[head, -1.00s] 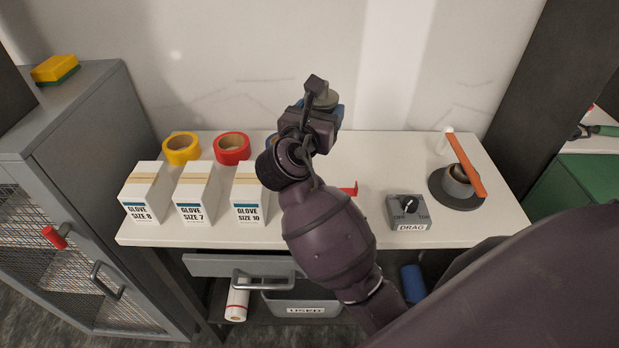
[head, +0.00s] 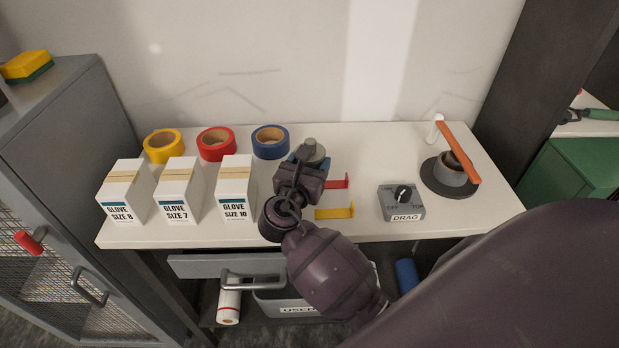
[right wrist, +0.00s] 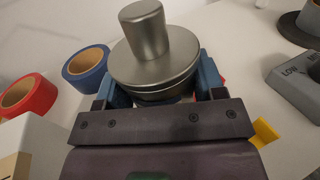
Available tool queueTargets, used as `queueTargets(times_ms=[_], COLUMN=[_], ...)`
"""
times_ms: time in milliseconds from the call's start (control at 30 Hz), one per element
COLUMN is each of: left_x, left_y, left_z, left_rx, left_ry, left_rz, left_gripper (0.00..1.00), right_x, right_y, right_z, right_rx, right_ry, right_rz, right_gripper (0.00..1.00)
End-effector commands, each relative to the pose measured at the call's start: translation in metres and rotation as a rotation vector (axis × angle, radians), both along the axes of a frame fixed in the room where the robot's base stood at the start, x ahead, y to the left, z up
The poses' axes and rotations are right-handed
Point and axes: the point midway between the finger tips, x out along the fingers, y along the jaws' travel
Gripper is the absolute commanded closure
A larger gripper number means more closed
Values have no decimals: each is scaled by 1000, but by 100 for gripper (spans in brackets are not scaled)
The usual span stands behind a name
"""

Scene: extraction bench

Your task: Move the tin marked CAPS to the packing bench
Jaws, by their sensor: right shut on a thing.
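A grey metal tin with a knobbed lid (head: 314,149) is in my right gripper (head: 308,163), over the white bench top in the head view. In the right wrist view the lid (right wrist: 150,62) fills the space between the two blue fingers, which are shut on the tin's sides below it. The tin looks upright. Its front is hidden, so I cannot read any marking on it. I cannot tell whether its base touches the bench. My left gripper is not in view.
Tape rolls in yellow (head: 164,146), red (head: 216,143) and blue (head: 270,141) stand behind several glove boxes (head: 234,190). Red (head: 337,183) and yellow (head: 336,212) brackets lie right of the gripper. A DRAG switch box (head: 401,203) and an orange-handled item (head: 457,152) stand further right.

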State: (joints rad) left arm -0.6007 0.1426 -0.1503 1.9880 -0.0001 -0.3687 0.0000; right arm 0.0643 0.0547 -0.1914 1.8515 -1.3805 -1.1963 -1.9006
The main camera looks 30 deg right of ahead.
Motion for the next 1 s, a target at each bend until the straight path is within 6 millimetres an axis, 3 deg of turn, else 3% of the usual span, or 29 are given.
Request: queueTargets(times_ms=[300,600,633,800,1000], left_x=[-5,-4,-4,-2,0], left_y=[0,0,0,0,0], left_z=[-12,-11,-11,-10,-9], left_rx=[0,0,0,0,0], left_ry=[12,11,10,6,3], left_rz=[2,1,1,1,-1], left_gripper=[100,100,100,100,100], right_x=[0,0,0,0,0], right_y=[0,0,0,0,0], right_z=[-37,-41,-42,-42,-42], right_rx=[-2,-1,0,0,0], right_ry=[1,-2,1,1,1], right_rz=[1,1,1,1,1], right_gripper=[78,78,34,12,12])
